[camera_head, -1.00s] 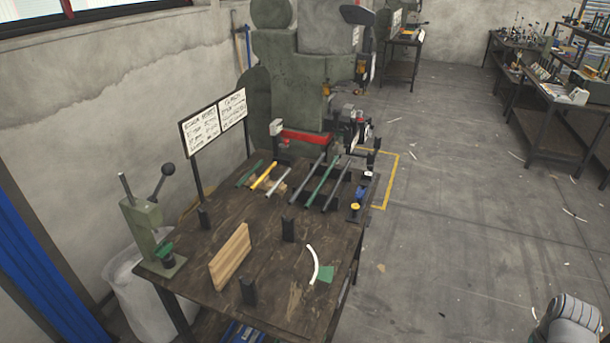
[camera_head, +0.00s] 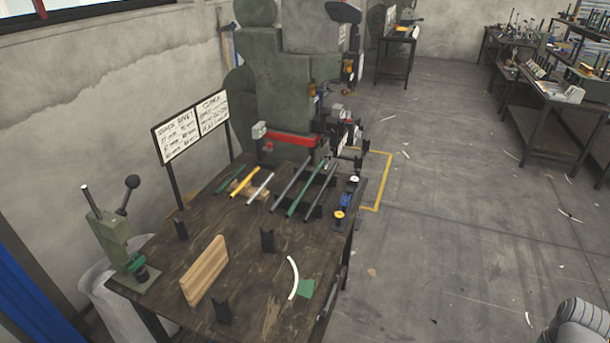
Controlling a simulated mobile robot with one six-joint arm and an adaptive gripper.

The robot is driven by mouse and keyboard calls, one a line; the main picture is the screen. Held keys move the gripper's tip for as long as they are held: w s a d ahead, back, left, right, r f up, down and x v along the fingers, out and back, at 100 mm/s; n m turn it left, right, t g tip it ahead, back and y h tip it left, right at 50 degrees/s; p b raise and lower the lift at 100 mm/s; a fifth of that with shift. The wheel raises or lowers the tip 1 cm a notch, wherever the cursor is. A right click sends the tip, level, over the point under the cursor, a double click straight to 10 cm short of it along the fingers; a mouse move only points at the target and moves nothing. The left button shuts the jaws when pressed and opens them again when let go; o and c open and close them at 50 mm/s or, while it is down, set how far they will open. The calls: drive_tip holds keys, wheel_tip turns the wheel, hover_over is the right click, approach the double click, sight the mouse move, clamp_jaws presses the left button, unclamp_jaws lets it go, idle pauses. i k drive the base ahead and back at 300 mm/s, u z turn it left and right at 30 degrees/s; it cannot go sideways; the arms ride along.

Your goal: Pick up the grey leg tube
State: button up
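Several tubes lie side by side at the far end of the dark wooden workbench (camera_head: 240,245). A pale grey short tube (camera_head: 260,186) lies beside a yellow tube (camera_head: 245,182) and a short green tube (camera_head: 228,179). To their right, a longer dark grey tube (camera_head: 289,183), a long green tube (camera_head: 311,188) and another dark tube (camera_head: 321,193) rest on black supports. I cannot tell for certain which grey one is the leg tube. My gripper is not in view; only a grey rounded part, likely of my arm, shows at the lower right, well away from the tubes.
A green hand press (camera_head: 118,250) stands at the bench's left corner. A sign board (camera_head: 192,128) and large press (camera_head: 270,90) stand behind. Floor to the right is mostly clear.

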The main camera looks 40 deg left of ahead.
sight(287, 189)
drive_tip(key=i, duration=2.8)
drive_tip(key=u, duration=2.45)
